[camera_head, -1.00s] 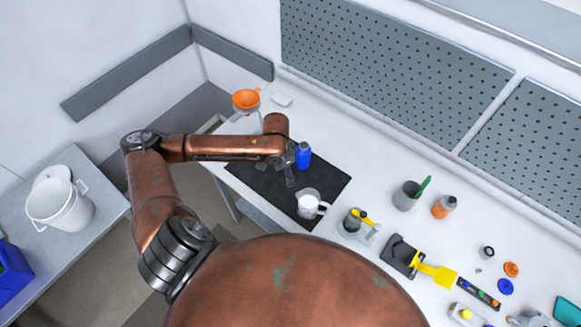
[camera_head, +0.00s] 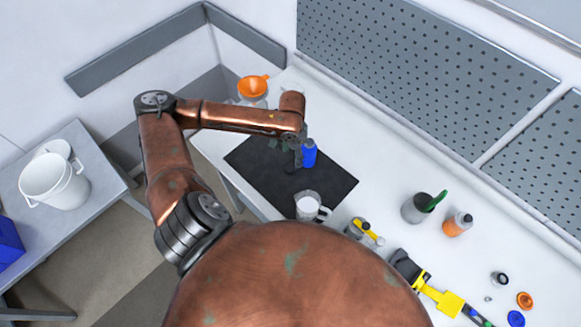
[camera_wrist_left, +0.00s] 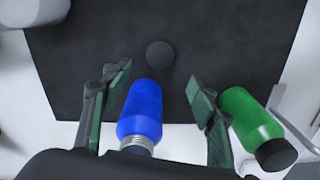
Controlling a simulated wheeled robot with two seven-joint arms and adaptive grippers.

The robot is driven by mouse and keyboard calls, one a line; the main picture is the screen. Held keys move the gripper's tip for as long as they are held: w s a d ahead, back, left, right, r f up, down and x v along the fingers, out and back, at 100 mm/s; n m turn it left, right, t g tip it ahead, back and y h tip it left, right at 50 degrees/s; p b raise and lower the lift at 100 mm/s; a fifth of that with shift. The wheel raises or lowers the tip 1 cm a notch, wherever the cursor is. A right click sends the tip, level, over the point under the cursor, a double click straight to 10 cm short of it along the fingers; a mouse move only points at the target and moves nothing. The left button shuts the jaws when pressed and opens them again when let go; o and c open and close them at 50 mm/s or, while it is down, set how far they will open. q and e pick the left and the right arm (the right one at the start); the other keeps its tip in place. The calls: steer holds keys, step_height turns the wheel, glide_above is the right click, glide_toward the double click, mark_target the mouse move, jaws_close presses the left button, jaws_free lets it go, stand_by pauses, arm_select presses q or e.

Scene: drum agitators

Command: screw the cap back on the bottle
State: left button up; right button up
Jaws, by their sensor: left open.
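A blue bottle (camera_head: 309,154) stands on the black mat (camera_head: 330,184). In the left wrist view the blue bottle (camera_wrist_left: 142,110) lies between the two fingers, with a silvery ringed neck towards the camera. My left gripper (camera_wrist_left: 158,78) is open, with a finger on each side of the bottle and gaps visible. In the head view my left gripper (camera_head: 297,155) is just left of the bottle, partly merged with it. A round black cap-like disc (camera_wrist_left: 160,54) lies on the mat beyond the fingertips. My right gripper is not in view.
A green bottle with a black top (camera_wrist_left: 250,117) is close to the right finger. A white mug (camera_head: 308,207) stands at the mat's front edge. An orange funnel (camera_head: 252,87) is behind the arm. A grey cup (camera_head: 414,209) and an orange bottle (camera_head: 457,225) are further right.

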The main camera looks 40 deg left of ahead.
mark_target(290, 167)
arm_select(q)
steer(key=shift+s+f, duration=0.15)
steer(key=shift+f, duration=0.45)
steer(key=f, duration=0.4)
steer(key=shift+s+f, duration=0.3)
steer(key=shift+f, duration=0.35)
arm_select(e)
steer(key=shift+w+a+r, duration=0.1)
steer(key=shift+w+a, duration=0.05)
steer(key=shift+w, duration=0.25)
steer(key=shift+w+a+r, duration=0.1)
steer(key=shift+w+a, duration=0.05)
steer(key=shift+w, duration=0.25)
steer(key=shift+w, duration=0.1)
arm_select(q)
steer(key=shift+c, duration=0.6)
steer(key=shift+c, duration=0.7)
steer(key=c, duration=0.6)
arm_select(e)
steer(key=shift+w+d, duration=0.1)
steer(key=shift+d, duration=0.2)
